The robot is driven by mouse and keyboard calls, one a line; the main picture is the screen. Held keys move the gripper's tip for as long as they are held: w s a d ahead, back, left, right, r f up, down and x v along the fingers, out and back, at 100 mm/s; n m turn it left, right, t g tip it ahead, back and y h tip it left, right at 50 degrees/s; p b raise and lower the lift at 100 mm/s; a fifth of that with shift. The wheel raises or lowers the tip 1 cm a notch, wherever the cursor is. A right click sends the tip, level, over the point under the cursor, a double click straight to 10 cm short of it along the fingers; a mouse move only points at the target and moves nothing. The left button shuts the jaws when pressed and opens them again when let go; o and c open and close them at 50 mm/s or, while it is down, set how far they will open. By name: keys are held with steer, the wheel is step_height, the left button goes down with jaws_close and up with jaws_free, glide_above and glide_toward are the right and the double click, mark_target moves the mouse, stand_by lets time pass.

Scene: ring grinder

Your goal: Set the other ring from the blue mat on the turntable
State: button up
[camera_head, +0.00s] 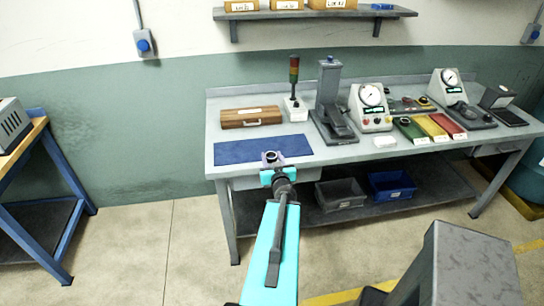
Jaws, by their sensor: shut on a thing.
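The blue mat (240,150) lies on the left front part of the grey workbench. My gripper (270,163) is at the mat's front edge, right of its middle, and is shut on a small dark ring (271,156). I cannot tell whether the ring touches the mat or is held above it. No other ring shows on the bare part of the mat; my gripper hides a little of its front edge. I cannot make out a turntable in this view.
On the bench (350,153) stand a wooden case (250,118), a signal light (294,80), a dark press-like stand (329,95), dial gauges (371,96) and coloured trays (430,127). Bins (390,188) sit on the lower shelf. A grey block (465,265) stands at the bottom right.

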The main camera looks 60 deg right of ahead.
stand_by(0.3)
steer(key=shift+w+a, duration=0.1)
steer(key=shift+w+a+r, duration=0.1)
steer(key=shift+w, duration=0.25)
steer(key=w+a+r+n+t+y+b, duration=0.1)
steer(key=w+a+n+t+y+b, duration=0.3)
steer(key=w+a, duration=0.95)
steer(key=w+a+r+n+t+y+b, duration=0.1)
steer(key=w+a+r+n+t+y, duration=0.15)
steer(key=w+a+n+y, duration=0.75)
steer(key=w+a+f+n+g+y+b, duration=0.1)
steer(key=a+y, duration=0.3)
steer(key=a, duration=1)
steer(key=w+a+f+n+g+y+b, duration=0.1)
steer(key=w+a+n+g+y, duration=0.2)
steer(key=a, duration=1.1)
steer(key=w+a+f+n+g+y+b, duration=0.2)
steer(key=a+y, duration=0.3)
steer(key=a, duration=0.9)
steer(key=shift+w+n+g+y, duration=0.3)
steer(key=shift+w+n+g, duration=0.05)
steer(key=shift+w+n, duration=0.55)
